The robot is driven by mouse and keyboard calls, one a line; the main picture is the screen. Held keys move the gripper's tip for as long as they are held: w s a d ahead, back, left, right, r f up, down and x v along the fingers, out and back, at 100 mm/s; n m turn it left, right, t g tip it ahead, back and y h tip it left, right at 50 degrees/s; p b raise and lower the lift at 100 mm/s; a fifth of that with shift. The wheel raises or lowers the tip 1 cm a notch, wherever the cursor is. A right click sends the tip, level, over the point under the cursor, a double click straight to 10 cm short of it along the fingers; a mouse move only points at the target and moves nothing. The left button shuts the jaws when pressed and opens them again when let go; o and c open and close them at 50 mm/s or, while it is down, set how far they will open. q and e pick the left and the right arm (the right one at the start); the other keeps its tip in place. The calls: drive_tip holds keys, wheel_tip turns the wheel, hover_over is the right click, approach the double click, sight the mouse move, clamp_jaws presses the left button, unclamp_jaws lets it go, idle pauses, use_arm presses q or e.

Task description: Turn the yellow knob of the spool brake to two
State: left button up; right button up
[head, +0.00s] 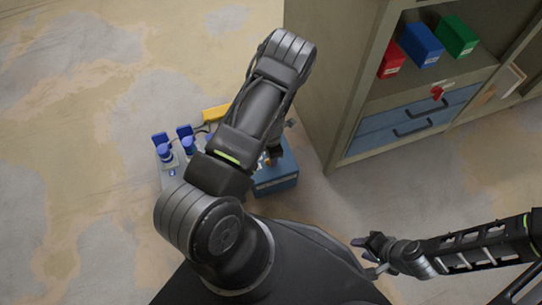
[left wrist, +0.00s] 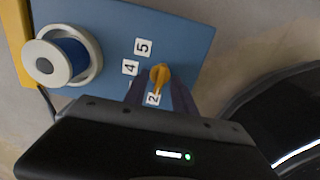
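The spool brake is a blue box (head: 277,178), partly hidden under my left arm in the head view. In the left wrist view its blue top (left wrist: 190,35) carries the yellow knob (left wrist: 160,76), with labels 5, 4 and 2 beside it. The knob's narrow end points down toward the label 2 (left wrist: 153,99). My left gripper (left wrist: 160,86) has its two fingers apart, one each side of the label 2, with the knob at their tips; contact cannot be made out. My right gripper (head: 366,256) is open and empty at the lower right, far from the box.
A white spool (left wrist: 62,55) with a blue core sits on the same box. A grey box with blue valve-like parts (head: 188,147) and a yellow object (head: 215,112) stand beside it. A shelf cabinet (head: 335,90) with coloured bins stands right. Floor at left is clear.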

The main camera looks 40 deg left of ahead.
use_arm(q)
wheel_tip(320, 180, up, 8)
drive_tip(key=p, duration=0.3)
drive_tip(key=shift+f, duration=0.1)
idle(0.6)
